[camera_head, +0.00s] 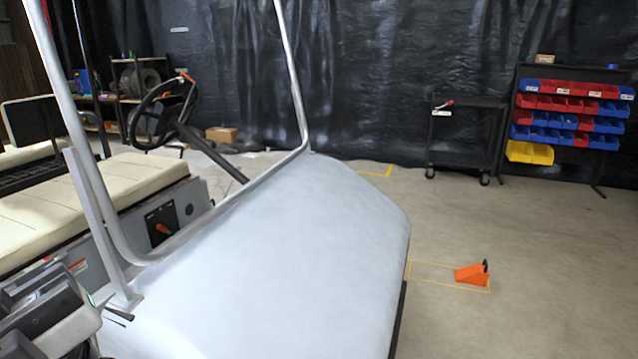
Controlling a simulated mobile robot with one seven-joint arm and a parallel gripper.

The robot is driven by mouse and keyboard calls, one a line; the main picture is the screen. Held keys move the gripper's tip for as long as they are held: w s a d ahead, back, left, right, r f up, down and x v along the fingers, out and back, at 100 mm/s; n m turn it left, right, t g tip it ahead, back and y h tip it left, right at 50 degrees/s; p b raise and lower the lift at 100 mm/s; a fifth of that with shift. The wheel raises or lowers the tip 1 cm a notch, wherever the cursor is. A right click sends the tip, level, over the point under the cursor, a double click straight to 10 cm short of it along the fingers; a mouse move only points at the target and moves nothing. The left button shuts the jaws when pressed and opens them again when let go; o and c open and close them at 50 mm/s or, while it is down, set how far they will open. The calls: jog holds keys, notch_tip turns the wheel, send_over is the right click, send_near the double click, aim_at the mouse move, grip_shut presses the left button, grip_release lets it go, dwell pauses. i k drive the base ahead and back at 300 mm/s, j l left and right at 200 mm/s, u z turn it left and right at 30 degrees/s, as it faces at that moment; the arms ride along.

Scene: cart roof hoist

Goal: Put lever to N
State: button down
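The lever (163,229) is a small orange handle on a black plate (160,222). The plate is set in the grey panel below the cart's cream seat, left of the front cowl. The handle looks tilted, with one end toward the upper left. The plate's markings are too small to read, so I cannot tell which position the lever is in. Grey and black parts of my arm show at the lower left edge, apart from the lever in the picture. I cannot make out my gripper's fingers in this view.
The cart's pale cowl (290,250) fills the middle. Grey roof posts (85,130) and the steering wheel (163,108) stand around the seat (120,185). An orange wheel chock (471,274) lies on the floor at right. A black trolley (465,135) and a bin rack (570,110) stand behind.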

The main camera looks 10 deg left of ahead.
aim_at(165, 229)
jog(key=j+u, duration=0.15)
jog(key=j, duration=0.35)
jog(key=i+j+u, duration=0.1)
jog(key=j, duration=0.4)
jog(key=i+j+u, duration=0.15)
jog(key=j, duration=0.35)
jog(key=i+j+u, duration=0.15)
jog(key=i+j, duration=0.2)
jog(key=j, duration=0.15)
jog(key=i+j+u, duration=0.15)
jog(key=i+j, duration=0.15)
jog(key=j, duration=0.15)
